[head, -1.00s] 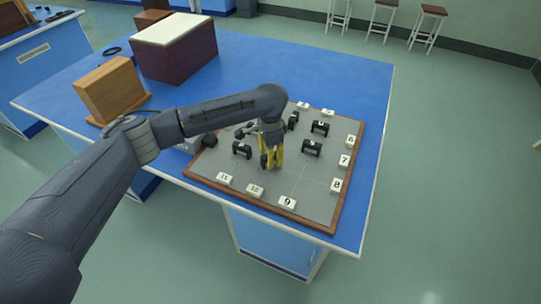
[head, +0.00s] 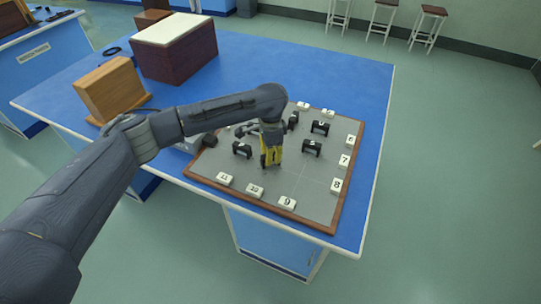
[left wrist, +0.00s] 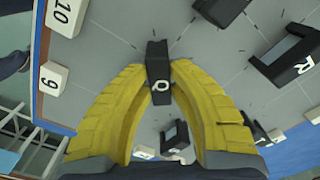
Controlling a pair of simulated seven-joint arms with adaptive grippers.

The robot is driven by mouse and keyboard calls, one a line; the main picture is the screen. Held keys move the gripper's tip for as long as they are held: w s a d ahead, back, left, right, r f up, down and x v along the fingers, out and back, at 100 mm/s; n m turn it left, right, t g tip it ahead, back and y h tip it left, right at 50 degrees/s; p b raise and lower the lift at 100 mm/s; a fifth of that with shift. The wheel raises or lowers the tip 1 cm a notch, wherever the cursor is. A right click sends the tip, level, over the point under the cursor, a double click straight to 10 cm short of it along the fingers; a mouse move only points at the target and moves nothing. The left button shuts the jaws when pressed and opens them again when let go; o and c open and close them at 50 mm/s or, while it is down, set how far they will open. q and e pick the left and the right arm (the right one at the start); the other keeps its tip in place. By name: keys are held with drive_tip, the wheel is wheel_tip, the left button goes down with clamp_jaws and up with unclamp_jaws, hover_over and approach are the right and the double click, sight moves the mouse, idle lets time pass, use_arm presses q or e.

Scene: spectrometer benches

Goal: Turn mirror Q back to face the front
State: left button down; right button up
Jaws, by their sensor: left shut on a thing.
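Mirror Q (left wrist: 158,72) is a small black block with a white letter Q on top, standing on the grey board. In the left wrist view it sits between the yellow fingertips of my left gripper (left wrist: 158,80), which is shut on it. In the head view my left gripper (head: 271,154) points down at the middle of the board and mostly hides mirror Q. My right gripper is in neither current view.
The grey board (head: 310,192) has a brown wooden rim and numbered white blocks, such as 9 (head: 287,202), along its edges. Other black mirrors stand close around, including R (left wrist: 290,55). A wooden box (head: 110,90) and a dark red box (head: 175,52) stand behind at left.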

use_arm(q)
drive_tip(key=m, duration=0.4)
drive_tip(key=shift+m, duration=2)
drive_tip(key=c, duration=1.2)
unclamp_jaws()
drive_tip(key=shift+c, duration=0.2)
wheel_tip(320, 180, up, 12)
